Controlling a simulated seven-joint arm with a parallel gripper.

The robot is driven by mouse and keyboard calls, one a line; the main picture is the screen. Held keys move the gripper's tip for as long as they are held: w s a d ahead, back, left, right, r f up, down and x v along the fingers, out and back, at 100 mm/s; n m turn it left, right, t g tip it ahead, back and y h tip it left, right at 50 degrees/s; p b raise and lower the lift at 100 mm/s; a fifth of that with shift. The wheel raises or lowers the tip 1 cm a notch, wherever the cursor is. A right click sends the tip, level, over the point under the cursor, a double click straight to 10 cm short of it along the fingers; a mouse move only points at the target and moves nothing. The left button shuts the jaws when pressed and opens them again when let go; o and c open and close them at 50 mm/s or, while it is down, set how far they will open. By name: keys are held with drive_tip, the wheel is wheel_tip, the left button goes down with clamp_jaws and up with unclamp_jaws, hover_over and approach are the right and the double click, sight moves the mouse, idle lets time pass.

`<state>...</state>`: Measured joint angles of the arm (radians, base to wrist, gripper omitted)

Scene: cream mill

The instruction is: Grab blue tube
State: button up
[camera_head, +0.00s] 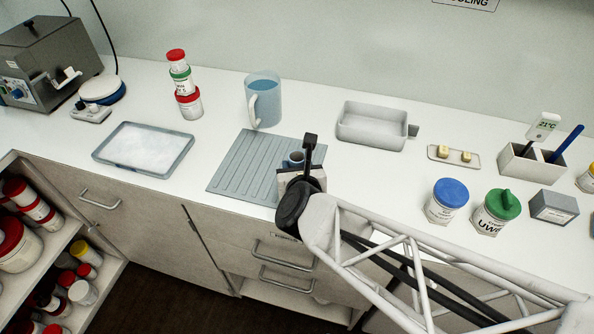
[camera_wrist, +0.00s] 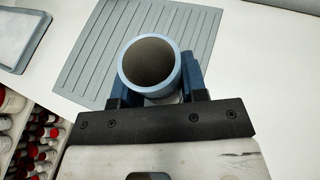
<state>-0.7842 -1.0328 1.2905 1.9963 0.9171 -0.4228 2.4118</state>
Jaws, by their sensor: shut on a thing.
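The blue tube (camera_wrist: 123,75) is seen from above in the wrist view, as a light blue ring around a dark round opening. It stands over the near part of the grey ribbed mat (camera_wrist: 88,82). My gripper (camera_wrist: 157,85) has its dark blue fingers on either side of the tube and is shut on it. In the head view a small part of the tube (camera_head: 295,157) shows beside my gripper (camera_head: 294,167), above the mat (camera_head: 240,160). The tube's lower part is hidden, so I cannot tell whether it touches the mat.
A blue measuring jug (camera_head: 264,103) stands behind the mat. A shallow tray (camera_head: 130,160) lies to its left, with stacked jars (camera_head: 187,102) behind. A grey basin (camera_head: 365,132) is at the back right. Blue-lidded (camera_head: 445,208) and green-lidded (camera_head: 493,223) jars stand right, near my arm.

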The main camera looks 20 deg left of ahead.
drive_tip(key=shift+r, duration=1.45)
drive_tip(key=s+d+r, duration=0.1)
drive_tip(key=s+d, duration=0.8)
drive_tip(key=s, duration=0.3)
drive_tip(key=shift+s+d+r, duration=0.15)
drive_tip(key=shift+s+d, duration=0.2)
drive_tip(key=shift+s, duration=0.05)
